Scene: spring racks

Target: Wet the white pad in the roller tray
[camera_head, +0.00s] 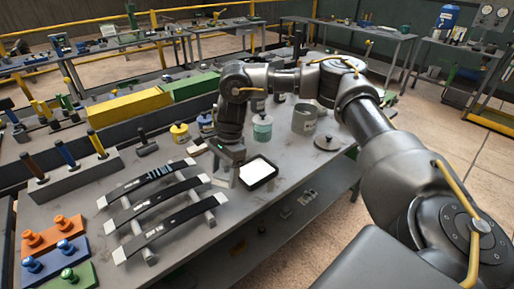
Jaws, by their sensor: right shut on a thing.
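The roller tray (273,178) is a small black-rimmed tray with a bright white inside, lying on the grey bench. My right gripper (229,157) reaches down just left of the tray. It is shut on a pale block, which I take for the white pad (222,177); the gripper partly hides it, and its lower edge is hard to make out. The pad is beside the tray, not over its white inside. Whether the pad touches the bench I cannot tell. My left gripper is not in view.
Dark leaf springs (150,205) lie on a rack left of my gripper. A teal-banded jar (262,129), a grey pot (304,120) and a round lid (327,143) stand behind the tray. The bench's front edge runs close in front of it.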

